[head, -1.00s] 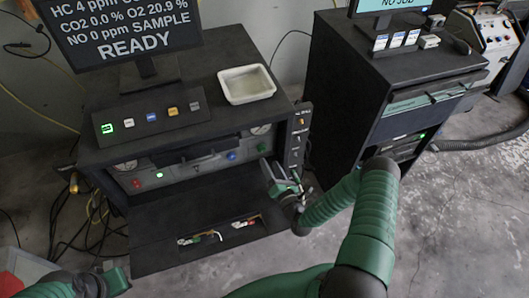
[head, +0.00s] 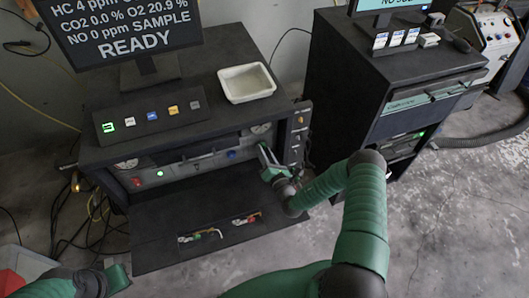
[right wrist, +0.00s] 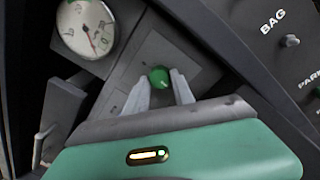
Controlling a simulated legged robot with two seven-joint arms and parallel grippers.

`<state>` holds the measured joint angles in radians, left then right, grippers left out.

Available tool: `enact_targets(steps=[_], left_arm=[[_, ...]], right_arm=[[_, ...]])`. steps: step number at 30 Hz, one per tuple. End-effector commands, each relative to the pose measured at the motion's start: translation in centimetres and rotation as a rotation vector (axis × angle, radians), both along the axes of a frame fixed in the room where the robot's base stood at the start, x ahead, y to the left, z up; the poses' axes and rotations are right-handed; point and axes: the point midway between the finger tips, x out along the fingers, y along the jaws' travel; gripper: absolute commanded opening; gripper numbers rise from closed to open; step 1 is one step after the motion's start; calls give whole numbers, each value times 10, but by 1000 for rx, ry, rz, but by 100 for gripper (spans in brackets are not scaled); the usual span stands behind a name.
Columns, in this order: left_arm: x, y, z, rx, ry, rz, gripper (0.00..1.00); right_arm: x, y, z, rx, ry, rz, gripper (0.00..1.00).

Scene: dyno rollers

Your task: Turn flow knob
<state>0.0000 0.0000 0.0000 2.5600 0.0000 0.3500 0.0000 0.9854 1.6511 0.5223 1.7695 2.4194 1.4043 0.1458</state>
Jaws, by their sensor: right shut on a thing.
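The black analyzer cabinet has a recessed front panel (head: 190,165) above a lowered shelf. A green knob (right wrist: 159,77) sits on this panel in the right wrist view, close to a round white gauge (right wrist: 86,27). My right gripper (right wrist: 161,86) has one pale finger on each side of the knob and is shut on it. In the head view my right gripper (head: 266,158) reaches the right end of the panel and hides the knob. My left gripper (head: 120,279) is at the bottom left, away from the panel, and its fingers do not show clearly.
A white tray (head: 246,82) and a button box (head: 150,116) stand on the cabinet top. Small fittings (head: 247,219) lie on the lowered shelf (head: 160,250). A side panel (right wrist: 285,60) labelled BAG is close to the right of my right gripper. A second cabinet (head: 390,75) stands at right.

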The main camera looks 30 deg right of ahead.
Motion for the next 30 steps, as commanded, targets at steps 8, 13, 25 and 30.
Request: enact_targets(steps=[8, 13, 25, 30], left_arm=[[0, 0, 1, 0, 0, 0, 0], [0, 0, 1, 0, 0, 0, 0], [0, 0, 1, 0, 0, 0, 0], [0, 0, 1, 0, 0, 0, 0]], right_arm=[[-2, -2, -2, 70, -13, -6, 0], [-1, -1, -2, 84, -16, -4, 0], [-1, -1, -1, 82, -18, -2, 51], [-3, 0, -2, 82, -18, -2, 51]])
